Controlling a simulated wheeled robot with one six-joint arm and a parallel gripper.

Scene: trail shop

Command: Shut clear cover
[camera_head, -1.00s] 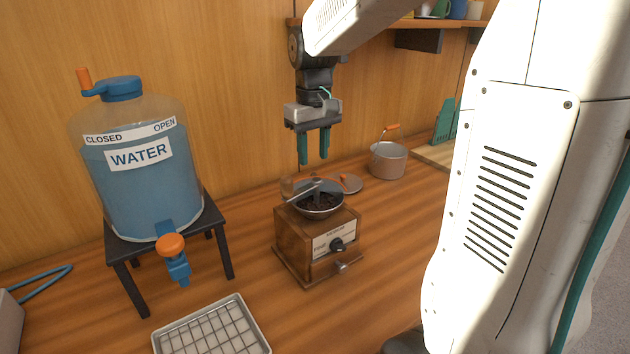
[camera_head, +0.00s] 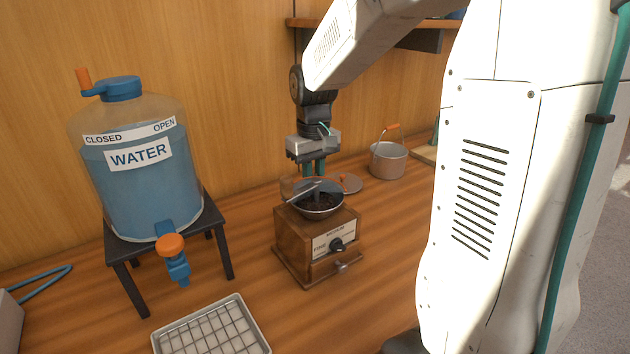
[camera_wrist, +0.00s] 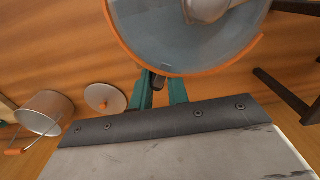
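The clear cover (camera_wrist: 150,40) has an orange rim and fills the top of the wrist view. In the head view it stands at the back of the coffee grinder's bowl (camera_head: 318,214), partly hidden, and the bowl is uncovered with dark contents showing. My gripper (camera_head: 314,171) points down just behind the grinder (camera_head: 300,245). In the wrist view its two teal fingers (camera_wrist: 161,88) are apart at the cover's rim, with a small dark tab (camera_wrist: 158,82) between them. I cannot tell whether they press on it.
A water tank (camera_head: 140,185) on a black stand is at left. A wire-topped tray (camera_head: 212,335) lies in front. A round lid (camera_head: 350,184) and a metal pot (camera_head: 388,160) with an orange-gripped handle are behind, to the right. The counter right of the grinder is clear.

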